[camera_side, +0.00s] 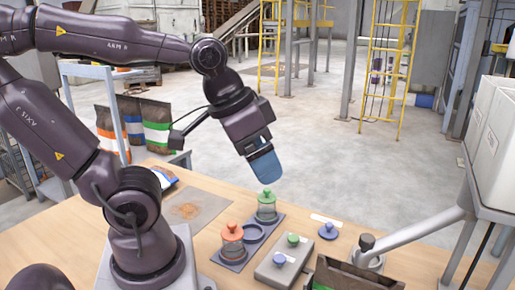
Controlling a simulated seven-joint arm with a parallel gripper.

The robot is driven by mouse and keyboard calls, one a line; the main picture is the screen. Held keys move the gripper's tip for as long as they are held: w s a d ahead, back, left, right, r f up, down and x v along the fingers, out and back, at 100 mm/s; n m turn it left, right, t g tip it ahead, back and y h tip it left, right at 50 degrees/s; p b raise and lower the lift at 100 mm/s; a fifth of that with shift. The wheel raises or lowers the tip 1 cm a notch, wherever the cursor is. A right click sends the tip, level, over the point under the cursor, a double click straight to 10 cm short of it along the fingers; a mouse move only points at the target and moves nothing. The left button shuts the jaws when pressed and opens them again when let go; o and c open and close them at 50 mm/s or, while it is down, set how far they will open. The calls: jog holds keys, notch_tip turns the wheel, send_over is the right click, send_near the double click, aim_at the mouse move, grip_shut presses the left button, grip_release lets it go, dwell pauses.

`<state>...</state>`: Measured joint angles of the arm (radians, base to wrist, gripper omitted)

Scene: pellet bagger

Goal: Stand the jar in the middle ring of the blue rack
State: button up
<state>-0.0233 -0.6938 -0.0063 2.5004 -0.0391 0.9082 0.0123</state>
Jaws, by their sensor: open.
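The blue rack (232,264) lies on the wooden table. A jar with an orange-red knobbed lid (232,240) stands in its near left ring, and a jar with a green knobbed lid (267,207) stands in its far right ring. The middle ring (253,234) between them is empty. A blue knobbed lid (328,231) sits on the table right of the rack; no separate jar shows clearly under it. My gripper (266,171), with blue fingers, hangs tilted in the air above the green-lidded jar, apart from it. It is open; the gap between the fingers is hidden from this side.
A flat grey mat (190,208) with brown pellets lies left of the rack.

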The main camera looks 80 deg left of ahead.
jog(key=shift+s+a+r+t, duration=0.1)
jog(key=shift+r+t, duration=0.2)
jog(key=shift+r, duration=0.3)
jog(key=shift+c, duration=1.1)
